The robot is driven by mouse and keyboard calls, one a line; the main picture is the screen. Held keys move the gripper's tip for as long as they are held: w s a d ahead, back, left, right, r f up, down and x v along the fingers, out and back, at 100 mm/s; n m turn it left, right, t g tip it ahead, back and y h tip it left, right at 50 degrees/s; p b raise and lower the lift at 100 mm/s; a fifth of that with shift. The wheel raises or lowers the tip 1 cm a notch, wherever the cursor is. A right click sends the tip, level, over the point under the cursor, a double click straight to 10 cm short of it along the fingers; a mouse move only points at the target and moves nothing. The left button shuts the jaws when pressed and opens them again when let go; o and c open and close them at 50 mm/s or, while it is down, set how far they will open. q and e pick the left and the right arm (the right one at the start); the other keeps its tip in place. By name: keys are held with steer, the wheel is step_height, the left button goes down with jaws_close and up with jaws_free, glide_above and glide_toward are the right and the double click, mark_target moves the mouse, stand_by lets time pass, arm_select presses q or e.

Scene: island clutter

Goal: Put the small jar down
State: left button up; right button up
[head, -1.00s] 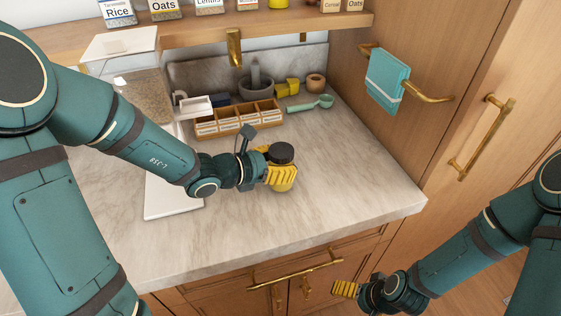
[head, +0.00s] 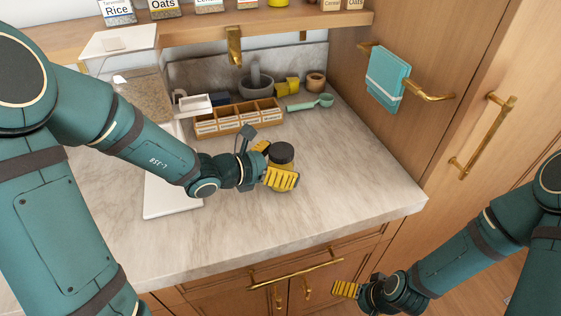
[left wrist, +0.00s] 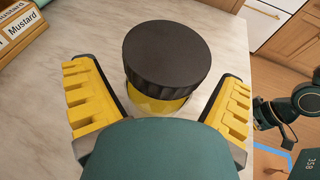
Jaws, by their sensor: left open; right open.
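The small jar (head: 281,156) has a black lid and a yellow body, and stands upright on the marble counter (head: 340,190). My left gripper (head: 272,165) is around the jar with its yellow fingers on either side. In the left wrist view the jar's lid (left wrist: 166,52) sits between the two fingers of the left gripper (left wrist: 160,105), with gaps showing at both sides. The lower part of the jar is partly hidden by the fingers and by my wrist. My right gripper (head: 346,289) is open and empty, low in front of the cabinet drawers.
A wooden box of labelled packets (head: 238,120), a grey mortar (head: 256,87) and a green scoop (head: 310,103) stand behind the jar. A clear dispenser (head: 135,90) is at the left. The counter right of the jar is clear.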

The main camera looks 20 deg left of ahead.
arm_select(q)
steer(key=v, duration=1.2)
stand_by(0.3)
